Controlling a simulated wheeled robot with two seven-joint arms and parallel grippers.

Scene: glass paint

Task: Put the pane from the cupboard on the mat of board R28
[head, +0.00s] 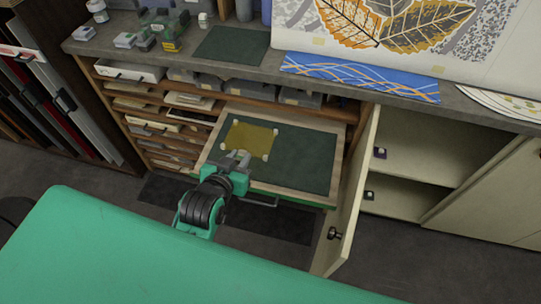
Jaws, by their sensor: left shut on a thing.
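The pane (252,136) is a flat, see-through yellow square with pale pads at its corners. It lies over the left part of the dark green mat (305,155) on the pulled-out board (336,166). My left gripper (238,158) is shut on the pane's near edge. I cannot tell whether the pane touches the mat or is just above it. No board number is readable. The cupboard (415,150) at the right stands open, its door (350,205) swung out beside the board. My right gripper is not in view.
The rack (165,130) left of the board holds several other boards. The worktop (240,80) above carries boxes, a second green mat (232,45) and a blue patterned strip (360,75). The open door closes off the board's right side.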

